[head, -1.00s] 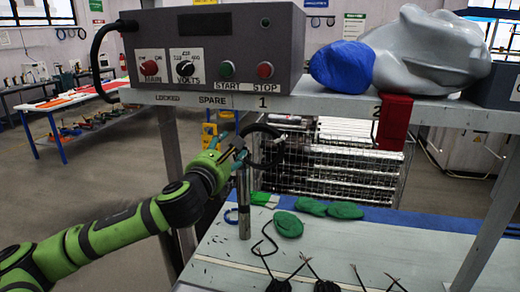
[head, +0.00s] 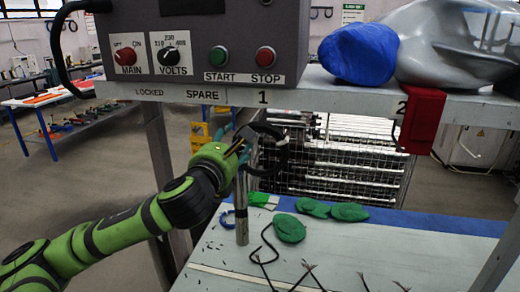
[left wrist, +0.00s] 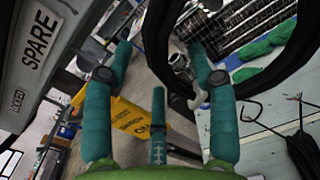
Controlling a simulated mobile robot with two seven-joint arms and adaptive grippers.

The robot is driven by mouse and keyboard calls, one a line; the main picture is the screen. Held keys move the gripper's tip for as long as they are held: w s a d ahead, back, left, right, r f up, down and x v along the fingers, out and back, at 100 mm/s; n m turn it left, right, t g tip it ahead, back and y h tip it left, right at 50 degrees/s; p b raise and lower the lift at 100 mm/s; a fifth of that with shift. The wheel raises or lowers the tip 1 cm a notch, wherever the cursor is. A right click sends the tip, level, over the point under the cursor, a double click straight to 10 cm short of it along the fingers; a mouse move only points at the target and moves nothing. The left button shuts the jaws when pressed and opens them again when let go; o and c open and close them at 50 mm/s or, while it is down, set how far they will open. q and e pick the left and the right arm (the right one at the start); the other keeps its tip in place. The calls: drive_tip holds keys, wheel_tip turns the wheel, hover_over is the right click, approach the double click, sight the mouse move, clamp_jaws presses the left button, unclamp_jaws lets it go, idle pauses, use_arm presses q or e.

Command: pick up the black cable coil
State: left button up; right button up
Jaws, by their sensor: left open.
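The black cable coil (head: 281,152) hangs below the shelf edge, under the label 1. In the left wrist view it is a thick black loop (left wrist: 284,68) at the upper right, close to the camera. My left gripper (head: 246,140) is at the left side of the coil. In the left wrist view my left gripper (left wrist: 160,55) has its teal fingers spread apart, with one finger overlapping the loop's area. I cannot tell whether a finger touches the coil. A pale hook-like piece (left wrist: 198,98) shows beside that finger. My right gripper is not in view.
The shelf (head: 330,101) carries a control box (head: 210,30), a blue bundle (head: 358,53) and a grey casting (head: 440,40). A metal tube (head: 242,210) stands below the gripper. Green pads (head: 289,228) and black cables (head: 262,252) lie on the bench.

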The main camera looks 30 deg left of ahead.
use_arm(q)
drive_tip(key=shift+s+d+r, duration=0.15)
drive_tip(key=shift+s, duration=0.15)
clamp_jaws()
drive_tip(key=shift+w, duration=0.1)
drive_tip(key=shift+r, duration=0.1)
drive_tip(key=shift+w+a+r, duration=0.1)
drive_tip(key=shift+a+r, duration=0.1)
drive_tip(key=shift+r, duration=0.45)
wheel_tip(320, 180, up, 3)
drive_tip(key=shift+f, duration=0.15)
drive_tip(key=s+d+r+b, duration=0.4)
drive_tip(key=s+d+r, duration=0.2)
drive_tip(key=s, duration=0.4)
drive_tip(key=shift+d+r, duration=0.2)
drive_tip(key=shift+r, duration=0.15)
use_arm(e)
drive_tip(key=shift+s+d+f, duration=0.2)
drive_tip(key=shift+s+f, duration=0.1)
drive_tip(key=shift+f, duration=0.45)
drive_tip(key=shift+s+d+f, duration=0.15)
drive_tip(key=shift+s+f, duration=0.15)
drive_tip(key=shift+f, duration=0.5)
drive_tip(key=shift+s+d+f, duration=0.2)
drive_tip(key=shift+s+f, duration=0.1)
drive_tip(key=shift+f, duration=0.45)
